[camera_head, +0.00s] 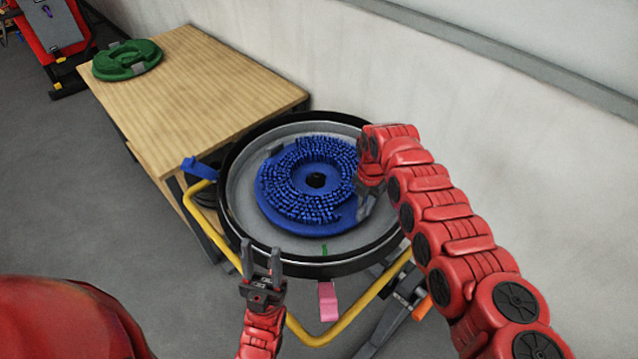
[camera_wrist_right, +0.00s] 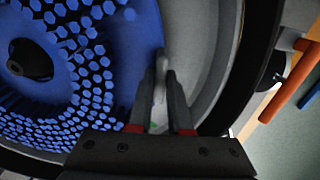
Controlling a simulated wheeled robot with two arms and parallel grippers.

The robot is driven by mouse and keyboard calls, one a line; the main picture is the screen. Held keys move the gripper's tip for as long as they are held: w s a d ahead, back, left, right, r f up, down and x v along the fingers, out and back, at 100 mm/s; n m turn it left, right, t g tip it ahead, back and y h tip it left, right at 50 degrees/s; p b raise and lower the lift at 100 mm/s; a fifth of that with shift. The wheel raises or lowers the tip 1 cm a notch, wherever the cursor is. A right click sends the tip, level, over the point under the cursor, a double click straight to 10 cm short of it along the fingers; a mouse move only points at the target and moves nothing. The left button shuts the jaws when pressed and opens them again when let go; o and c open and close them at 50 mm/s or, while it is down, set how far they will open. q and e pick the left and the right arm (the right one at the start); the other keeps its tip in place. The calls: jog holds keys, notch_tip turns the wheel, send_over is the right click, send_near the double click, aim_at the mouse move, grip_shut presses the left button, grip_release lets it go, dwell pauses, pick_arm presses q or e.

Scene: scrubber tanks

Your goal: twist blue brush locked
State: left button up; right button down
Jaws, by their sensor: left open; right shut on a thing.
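The blue brush (camera_head: 275,205) is a round disc with blue bristle tufts facing up and a dark hole in its middle. It lies inside a grey round pan with a black rim (camera_head: 228,213). The brush also shows in the right wrist view (camera_wrist_right: 90,75). My right gripper (camera_head: 368,200) reaches down at the brush's right edge. In the right wrist view its fingers (camera_wrist_right: 162,80) are closed around a light grey tab at that edge. A similar grey tab (camera_head: 274,150) shows on the brush's far left edge. My left gripper (camera_head: 261,258) is open and empty in front of the pan's near rim.
A wooden table (camera_head: 190,85) stands behind left, with a green brush disc (camera_head: 127,60) on it. A yellow tube frame (camera_head: 325,338) surrounds the pan. Blue (camera_head: 199,168) and pink (camera_head: 327,301) tabs stick out. A white wall (camera_head: 450,80) rises behind.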

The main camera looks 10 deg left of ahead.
aim_at(348, 224)
jog(key=shift+r, duration=0.1)
dwell(0.3)
jog(key=shift+s+a+p, duration=0.15)
jog(key=shift+p, duration=0.4)
jog(key=shift+s+a+m+p, duration=0.3)
jog(key=shift+s+m+p, duration=0.15)
jog(key=shift+p, duration=0.45)
jog(key=shift+s+a+m+p, duration=0.3)
jog(key=shift+s+p, duration=0.2)
jog(key=shift+p, duration=0.4)
jog(key=shift+s+a, duration=0.1)
jog(key=shift+s+a+m+p, duration=0.45)
jog(key=shift+a+m+p, duration=0.1)
jog(key=shift+p, duration=0.35)
jog(key=shift+s+a+m+p, duration=0.45)
jog(key=shift+s+m+p, duration=0.05)
jog(key=shift+p, duration=0.1)
jog(key=shift+s, duration=0.1)
